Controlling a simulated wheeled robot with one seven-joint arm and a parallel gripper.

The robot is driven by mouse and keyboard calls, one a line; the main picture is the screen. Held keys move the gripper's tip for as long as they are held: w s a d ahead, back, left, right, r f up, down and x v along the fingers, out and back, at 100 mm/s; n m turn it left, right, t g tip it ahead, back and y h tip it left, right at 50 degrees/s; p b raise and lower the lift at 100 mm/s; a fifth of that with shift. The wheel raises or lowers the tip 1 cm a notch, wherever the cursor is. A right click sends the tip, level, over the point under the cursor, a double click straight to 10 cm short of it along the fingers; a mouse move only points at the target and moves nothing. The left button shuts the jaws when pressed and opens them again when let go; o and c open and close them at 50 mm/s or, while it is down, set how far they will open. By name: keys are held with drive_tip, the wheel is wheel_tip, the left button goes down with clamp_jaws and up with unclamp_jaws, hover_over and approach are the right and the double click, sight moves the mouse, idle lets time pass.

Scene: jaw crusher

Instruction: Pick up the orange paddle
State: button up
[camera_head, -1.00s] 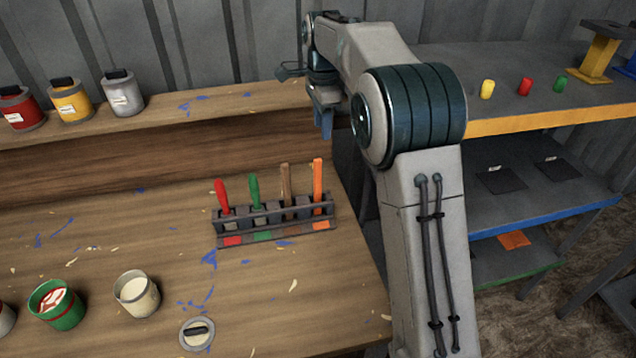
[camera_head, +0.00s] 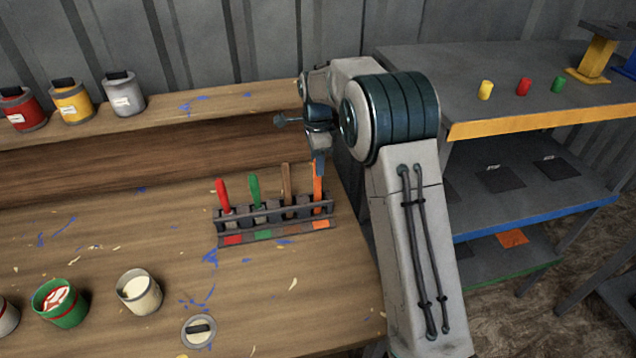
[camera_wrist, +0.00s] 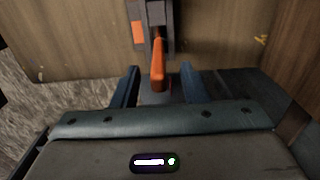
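The orange paddle (camera_head: 318,190) stands upright in the right-hand slot of a dark rack (camera_head: 275,213) on the wooden bench. In the wrist view the orange paddle (camera_wrist: 158,64) shows between and just beyond the two blue fingers. My gripper (camera_wrist: 158,80) is open, with a finger on each side and a gap to the paddle. In the head view my gripper (camera_head: 319,165) is at the paddle's top and hides part of it. I cannot tell whether a finger touches it.
Red (camera_head: 223,195), green (camera_head: 254,191) and brown (camera_head: 287,184) paddles stand in the same rack to the left. Paint cans stand on the shelf and the bench front. A shelving unit (camera_head: 540,120) with small coloured pieces stands right of my arm.

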sight(317, 188)
drive_tip(key=shift+f, duration=1.4)
clamp_jaws()
drive_tip(key=shift+r, duration=0.1)
